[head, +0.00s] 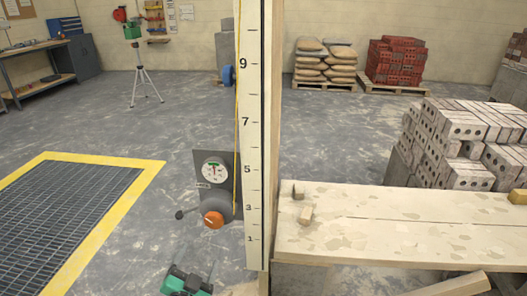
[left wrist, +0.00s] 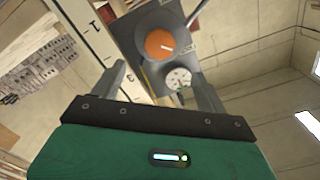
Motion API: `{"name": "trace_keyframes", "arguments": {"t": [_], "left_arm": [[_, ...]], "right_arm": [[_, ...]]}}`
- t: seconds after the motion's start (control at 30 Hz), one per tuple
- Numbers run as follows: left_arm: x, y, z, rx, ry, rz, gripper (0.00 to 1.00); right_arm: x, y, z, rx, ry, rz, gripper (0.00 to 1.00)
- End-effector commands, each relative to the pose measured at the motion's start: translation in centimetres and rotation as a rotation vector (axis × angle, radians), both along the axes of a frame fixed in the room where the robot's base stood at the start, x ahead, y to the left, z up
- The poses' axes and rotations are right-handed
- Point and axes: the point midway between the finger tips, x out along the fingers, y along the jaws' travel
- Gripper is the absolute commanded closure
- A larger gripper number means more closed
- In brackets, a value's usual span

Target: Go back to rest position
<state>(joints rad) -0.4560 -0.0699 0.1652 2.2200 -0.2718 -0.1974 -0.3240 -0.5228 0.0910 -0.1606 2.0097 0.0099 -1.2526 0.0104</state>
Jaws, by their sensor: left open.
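My left gripper (head: 192,276) shows at the bottom of the head view as a green body with dark fingers. In the left wrist view its two grey fingers (left wrist: 162,88) stand apart, with nothing held between them. It is below and apart from a grey control panel (head: 203,157) with an orange knob (head: 213,220) and a white dial gauge (head: 214,170). The left wrist view also shows the orange knob (left wrist: 159,43) and the gauge (left wrist: 178,80) beyond the fingers. My right gripper is not in view.
A tall numbered scale board (head: 252,130) stands beside the panel. A wooden bench (head: 400,215) with small wood pieces fills the right foreground, with stacked bricks (head: 455,130) behind. A yellow-edged floor grate (head: 85,262) lies left. The floor between is clear.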

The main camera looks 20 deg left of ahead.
Motion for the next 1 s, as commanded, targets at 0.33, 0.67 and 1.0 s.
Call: {"name": "trace_keyframes", "arguments": {"t": [0.33,0.67,1.0], "left_arm": [[-0.6,-2.6,-7.6,-0.178,0.263,-0.024,0.24],[-8.6,-9.5,-22.1,-0.47,0.889,-0.006,0.24],[-17.2,-12.9,-28.0,-0.552,1.297,0.062,0.24]], "right_arm": [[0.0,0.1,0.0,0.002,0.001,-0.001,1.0],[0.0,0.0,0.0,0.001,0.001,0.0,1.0],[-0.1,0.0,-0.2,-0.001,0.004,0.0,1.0]]}}
